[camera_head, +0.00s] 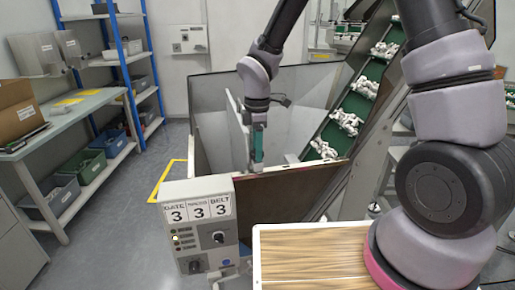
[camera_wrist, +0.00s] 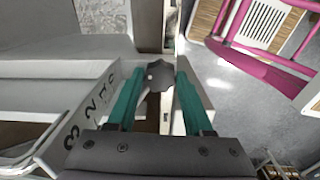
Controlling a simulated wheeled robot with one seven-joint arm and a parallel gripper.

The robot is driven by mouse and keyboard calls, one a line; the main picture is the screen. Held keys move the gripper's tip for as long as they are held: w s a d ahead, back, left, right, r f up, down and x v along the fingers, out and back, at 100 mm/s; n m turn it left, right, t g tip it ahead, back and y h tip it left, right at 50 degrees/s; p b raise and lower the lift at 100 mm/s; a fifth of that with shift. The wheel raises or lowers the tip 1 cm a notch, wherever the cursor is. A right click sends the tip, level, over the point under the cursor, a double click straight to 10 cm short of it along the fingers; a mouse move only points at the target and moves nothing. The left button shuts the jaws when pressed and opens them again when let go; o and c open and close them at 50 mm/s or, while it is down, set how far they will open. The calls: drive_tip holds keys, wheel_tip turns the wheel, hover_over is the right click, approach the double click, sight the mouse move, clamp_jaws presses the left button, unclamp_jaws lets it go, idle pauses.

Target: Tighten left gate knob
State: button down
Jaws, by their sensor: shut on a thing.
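The left gate knob (camera_wrist: 160,74) is a grey, lobed knob in the wrist view, between the tips of my teal fingers. My gripper (camera_wrist: 160,84) is shut on it from both sides. In the head view my gripper (camera_head: 258,148) points down at the left part of the hopper, near its front wall, and the knob is hidden there. A white scale plate (camera_wrist: 98,108) with black numbers lies left of the fingers in the wrist view.
A control box (camera_head: 200,225) with number cards and a dial stands in front of the hopper. A green cleated belt (camera_head: 350,105) carrying white parts climbs to the right. A wooden-topped surface (camera_head: 315,250) is in front.

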drive_tip(key=m, duration=0.7)
drive_tip(key=shift+m, duration=0.3)
drive_tip(key=m, duration=0.3)
drive_tip(key=shift+m, duration=2.1)
drive_tip(key=shift+c, duration=1.5)
unclamp_jaws()
